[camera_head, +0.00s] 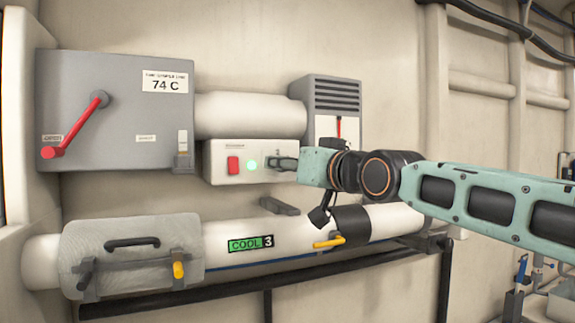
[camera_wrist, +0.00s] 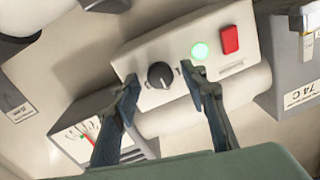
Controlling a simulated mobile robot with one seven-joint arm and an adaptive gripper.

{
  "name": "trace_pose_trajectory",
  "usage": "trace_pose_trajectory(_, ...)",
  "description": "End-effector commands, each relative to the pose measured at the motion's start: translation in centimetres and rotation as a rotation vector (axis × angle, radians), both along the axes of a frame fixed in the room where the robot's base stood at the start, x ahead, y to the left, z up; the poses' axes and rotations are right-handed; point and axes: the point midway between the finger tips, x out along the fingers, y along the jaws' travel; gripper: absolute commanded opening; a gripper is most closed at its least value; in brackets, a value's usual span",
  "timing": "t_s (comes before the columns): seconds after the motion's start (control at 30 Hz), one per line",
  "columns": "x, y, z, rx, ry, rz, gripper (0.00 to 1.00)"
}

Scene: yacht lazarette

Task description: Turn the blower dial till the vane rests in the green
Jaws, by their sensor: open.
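The blower dial (camera_wrist: 160,75) is a round black knob on the white control box (camera_head: 222,170); my gripper and arm hide it in the head view. My gripper (camera_wrist: 160,76) is open, with one finger on each side of the dial and gaps visible between them. In the head view my gripper (camera_head: 287,163) reaches the box's right end. The vane gauge (camera_head: 338,128) is on the grey louvred housing (camera_head: 337,93), its lower part hidden by my arm.
The box bears a red switch (camera_head: 233,165) and a lit green lamp (camera_head: 252,164). A grey box (camera_head: 115,110) with a red lever (camera_head: 76,124) reads 74 C. Below runs a white pipe (camera_head: 222,243) with a grey wrapped cover (camera_head: 130,252) and a yellow handle (camera_head: 328,243).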

Motion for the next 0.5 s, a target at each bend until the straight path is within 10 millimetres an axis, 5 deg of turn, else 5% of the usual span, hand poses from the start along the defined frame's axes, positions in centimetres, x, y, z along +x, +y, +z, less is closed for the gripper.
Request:
trace_pose_trajectory(0.07,-0.01,0.01,-0.01,0.000,0.000,0.000,0.40)
trace_pose_trajectory(0.4,-0.02,0.00,-0.02,0.000,0.000,0.000,0.03)
trace_pose_trajectory(0.5,-0.02,0.00,-0.02,0.000,0.000,0.000,0.00)
